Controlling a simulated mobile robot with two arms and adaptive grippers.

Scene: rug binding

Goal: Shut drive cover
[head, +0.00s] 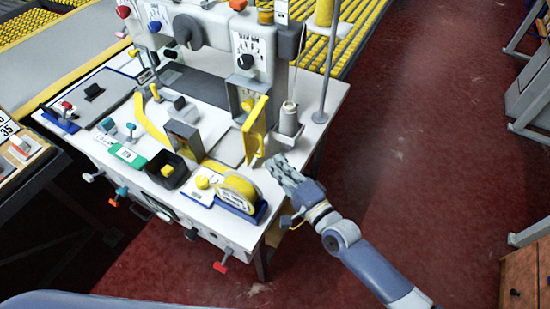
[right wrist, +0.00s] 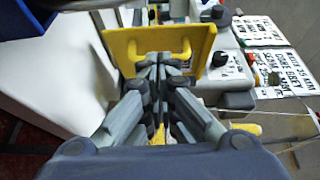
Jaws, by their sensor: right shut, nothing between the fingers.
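The drive cover looks to be the yellow panel (head: 256,130) with a handle, standing upright and swung out from the grey housing (head: 235,101) at the sewing machine's right end. In the right wrist view the yellow panel (right wrist: 120,47) lies straight beyond my fingertips. My right gripper (head: 276,166) is shut and empty, just right of and below the panel's lower edge in the head view. In the right wrist view the closed right gripper (right wrist: 159,62) overlaps the panel; I cannot tell whether they touch. My left gripper is not in view.
A thread cone (head: 289,120) and a thin upright pole (head: 325,70) stand right of the panel. A yellow tape roll (head: 238,188) and a black bin (head: 167,170) sit at the table's front. The red floor (head: 430,150) to the right is clear.

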